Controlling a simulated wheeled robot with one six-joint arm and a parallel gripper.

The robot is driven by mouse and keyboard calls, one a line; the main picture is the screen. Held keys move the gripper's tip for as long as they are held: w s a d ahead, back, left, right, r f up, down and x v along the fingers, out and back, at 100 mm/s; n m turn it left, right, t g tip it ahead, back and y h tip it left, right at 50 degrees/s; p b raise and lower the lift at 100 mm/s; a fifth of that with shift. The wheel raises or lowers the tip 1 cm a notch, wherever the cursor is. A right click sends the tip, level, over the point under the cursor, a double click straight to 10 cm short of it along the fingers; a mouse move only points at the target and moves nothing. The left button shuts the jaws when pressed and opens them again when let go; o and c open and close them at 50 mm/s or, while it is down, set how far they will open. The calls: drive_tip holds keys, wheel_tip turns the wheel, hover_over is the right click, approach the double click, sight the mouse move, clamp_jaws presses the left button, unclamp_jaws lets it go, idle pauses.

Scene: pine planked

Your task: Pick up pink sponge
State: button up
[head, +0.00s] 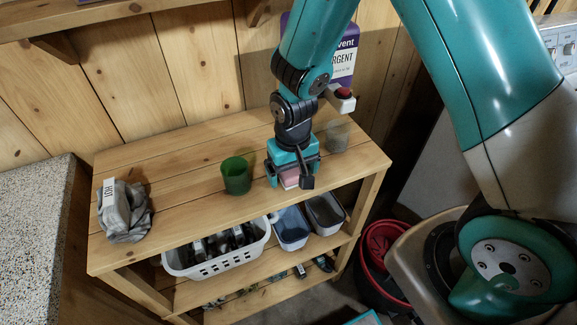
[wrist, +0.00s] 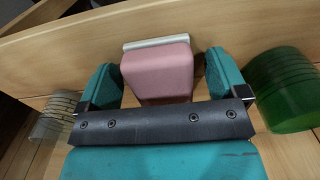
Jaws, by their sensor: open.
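The pink sponge (head: 290,179) is on the top shelf of a pine rack, mostly covered by my gripper in the head view. In the wrist view the pink sponge (wrist: 158,72) shows as a rounded block with a pale strip along its far edge. My gripper (head: 292,176) is over it. In the wrist view its teal fingers (wrist: 161,82) are open, one on each side of the sponge. A narrow gap shows on both sides, so the fingers appear apart from it.
A green cup (head: 236,176) stands left of my gripper, and a grey round object (head: 336,138) stands right of it. A grey cloth bundle (head: 125,214) lies at the shelf's left end.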

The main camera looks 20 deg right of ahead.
drive_tip(key=shift+c, duration=0.2)
drive_tip(key=c, duration=1)
wheel_tip(320, 180, up, 20)
drive_tip(key=shift+r+b, duration=0.1)
drive_tip(key=shift+b, duration=0.2)
